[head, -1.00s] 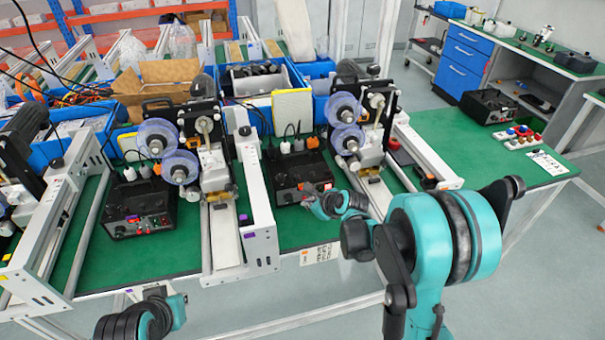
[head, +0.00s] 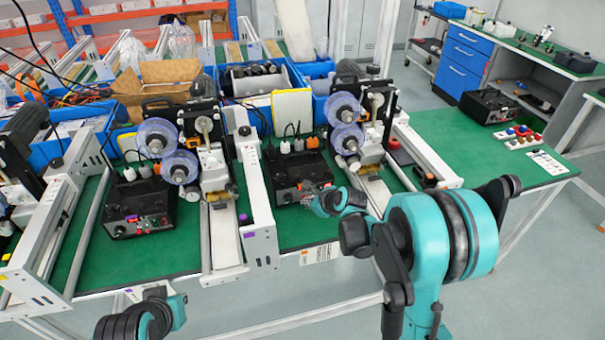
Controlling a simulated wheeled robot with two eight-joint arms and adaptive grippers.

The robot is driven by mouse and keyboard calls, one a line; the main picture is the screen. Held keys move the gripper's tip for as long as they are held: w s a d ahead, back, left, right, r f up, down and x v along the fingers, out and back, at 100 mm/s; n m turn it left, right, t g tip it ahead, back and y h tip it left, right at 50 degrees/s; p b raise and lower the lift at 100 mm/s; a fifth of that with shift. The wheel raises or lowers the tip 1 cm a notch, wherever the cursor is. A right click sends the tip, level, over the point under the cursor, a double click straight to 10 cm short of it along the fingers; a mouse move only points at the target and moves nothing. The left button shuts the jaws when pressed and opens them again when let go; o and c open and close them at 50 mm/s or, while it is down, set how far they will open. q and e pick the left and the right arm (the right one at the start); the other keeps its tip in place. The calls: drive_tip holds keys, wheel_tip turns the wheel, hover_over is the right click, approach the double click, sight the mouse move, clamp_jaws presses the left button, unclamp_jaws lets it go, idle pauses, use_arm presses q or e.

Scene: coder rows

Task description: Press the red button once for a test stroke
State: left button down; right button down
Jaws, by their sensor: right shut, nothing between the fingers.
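A black control box (head: 283,183) stands on the green bench top at the middle, with small controls along its front face. My right gripper (head: 306,191) is shut and empty at the right part of that front face. It covers some of the controls there, and I cannot make out a red button behind it or tell whether the fingers touch one. A similar black box (head: 132,205) to the left has a small red spot on its front. Of my left arm only links show at the bottom left; its gripper is not seen.
White machine frames with clear purple reels (head: 157,138) stand on both sides of the middle box. Blue bins (head: 262,80) are behind. A white label (head: 319,254) lies at the bench's front edge. Small red, white and blue parts (head: 516,136) lie on the clearer right bench.

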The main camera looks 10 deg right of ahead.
drive_tip(key=shift+s, duration=0.75)
drive_tip(key=shift+s+d, duration=0.1)
drive_tip(key=shift+s, duration=2.45)
